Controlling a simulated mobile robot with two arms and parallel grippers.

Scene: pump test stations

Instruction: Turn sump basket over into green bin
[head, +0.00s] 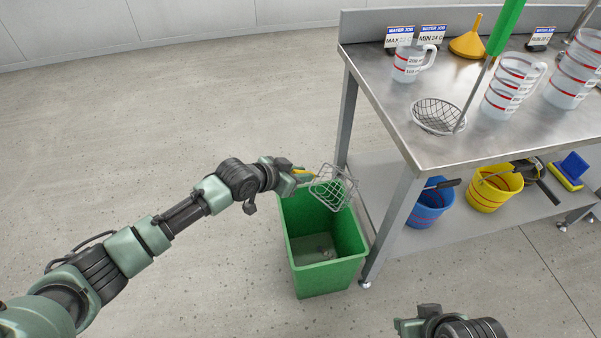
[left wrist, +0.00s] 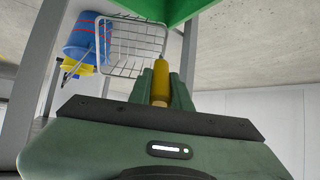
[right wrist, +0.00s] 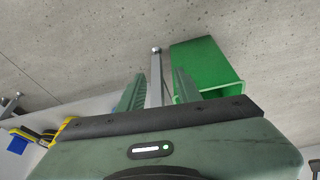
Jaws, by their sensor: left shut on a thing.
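The sump basket (head: 333,188) is a small wire basket with a yellow handle (left wrist: 161,80). My left gripper (head: 300,174) is shut on that handle and holds the basket, tilted, above the far rim of the green bin. The basket's wire mesh (left wrist: 133,46) looks empty in the left wrist view. The green bin (head: 304,276) stands upright on the floor, with some greyish matter low inside. It also shows in the right wrist view (right wrist: 205,70). My right gripper (right wrist: 156,88) is open and empty, apart from the bin.
A steel table (head: 452,151) stands right of the bin, its leg close by. It carries clear jugs, a wire strainer (head: 438,115) and a yellow funnel (head: 468,45). Its lower shelf holds a blue bucket (head: 429,205) and a yellow bucket (head: 492,188). Floor at left is clear.

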